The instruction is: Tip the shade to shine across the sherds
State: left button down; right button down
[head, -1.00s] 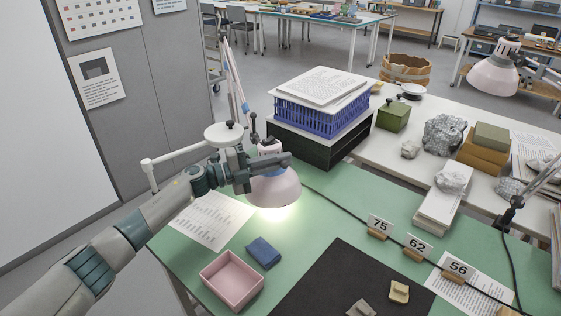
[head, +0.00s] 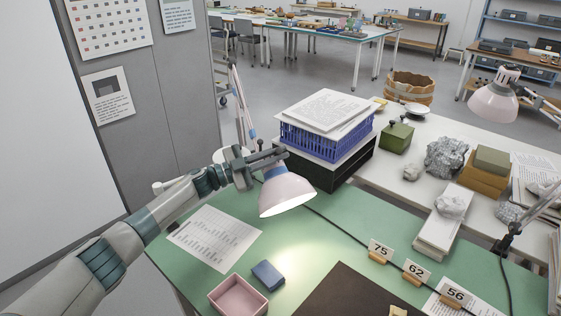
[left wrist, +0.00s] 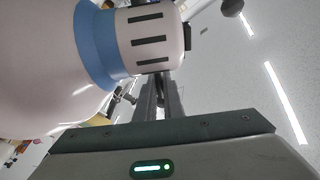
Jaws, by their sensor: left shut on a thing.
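The pale pink lamp shade (head: 287,196) hangs over the green table, tilted, with its lit mouth facing down and toward the lower right. My left gripper (head: 262,160) is shut at the top of the lamp head. In the left wrist view the shade (left wrist: 40,75), its blue band and its slotted cap fill the upper left, close to the gripper; the fingertips' contact is hard to see. The light pool lies on green cloth beside the dark mat (head: 338,291). One tan sherd (head: 397,311) shows at the bottom edge. My right gripper is not in view.
A pink tray (head: 238,311) and a blue block (head: 267,275) lie near the front. A blue basket (head: 325,137) stands behind the shade.

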pick_arm(q)
jog(key=shift+w+a+r+n, duration=0.45)
jog(key=shift+w+n, duration=0.15)
jog(key=shift+n, duration=0.3)
jog(key=shift+w+a+r+n+t, duration=0.15)
jog(key=shift+w+a+n+t, duration=0.2)
jog(key=shift+w+n, duration=0.35)
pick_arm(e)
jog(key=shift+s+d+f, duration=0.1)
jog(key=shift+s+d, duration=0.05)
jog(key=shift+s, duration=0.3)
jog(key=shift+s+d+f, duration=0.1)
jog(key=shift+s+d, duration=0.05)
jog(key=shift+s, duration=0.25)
pick_arm(q)
jog(key=shift+s+t, duration=0.1)
jog(key=shift+t, duration=0.15)
jog(key=c, duration=1.9)
grip_release()
jog(key=shift+o, duration=0.2)
jog(key=shift+a, duration=0.1)
